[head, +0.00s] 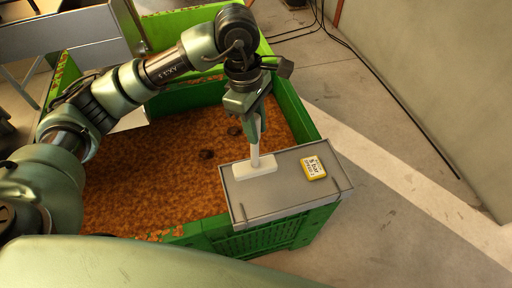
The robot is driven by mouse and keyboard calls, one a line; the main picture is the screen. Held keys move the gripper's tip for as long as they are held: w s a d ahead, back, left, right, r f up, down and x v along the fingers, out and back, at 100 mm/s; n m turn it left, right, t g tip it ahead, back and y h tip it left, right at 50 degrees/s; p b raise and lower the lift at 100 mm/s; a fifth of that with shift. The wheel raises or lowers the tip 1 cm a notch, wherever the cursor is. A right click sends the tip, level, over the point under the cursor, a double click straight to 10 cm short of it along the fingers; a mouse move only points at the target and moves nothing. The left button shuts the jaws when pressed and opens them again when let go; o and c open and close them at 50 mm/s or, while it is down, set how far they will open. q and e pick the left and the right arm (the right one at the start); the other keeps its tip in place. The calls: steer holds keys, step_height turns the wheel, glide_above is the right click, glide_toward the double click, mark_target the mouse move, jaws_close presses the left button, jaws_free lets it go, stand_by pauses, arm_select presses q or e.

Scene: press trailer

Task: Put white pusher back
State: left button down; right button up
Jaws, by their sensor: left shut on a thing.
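The white pusher (255,170) has a flat rectangular white base and an upright white handle. Its base rests on, or is just above, the grey board (280,200) on the right front corner of the green bin; I cannot tell if it touches. My left gripper (255,138) points down and is shut on the upper part of the pusher's handle. The handle stands nearly upright. The gripper's fingers hide the handle's top. My right gripper is not in view.
A yellow sign (314,168) with dark lettering lies on the board, right of the pusher. The green bin (290,100) is filled with brown crumbly material (160,180). Black cables lie on the concrete floor (390,130) by the wall at right.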

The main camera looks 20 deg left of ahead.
mark_target(256, 151)
arm_select(q)
step_height(256, 151, down, 5)
steer(key=shift+r+p, duration=0.15)
steer(key=shift+p, duration=0.25)
step_height(256, 151, down, 4)
steer(key=shift+r+p, duration=0.1)
steer(key=shift+p, duration=0.5)
steer(key=shift+f, duration=0.25)
steer(key=shift+f+b, duration=0.2)
steer(key=shift+b, duration=0.15)
steer(key=c, duration=1.2)
jaws_free()
steer(key=shift+o, duration=0.2)
steer(key=shift+r, duration=0.1)
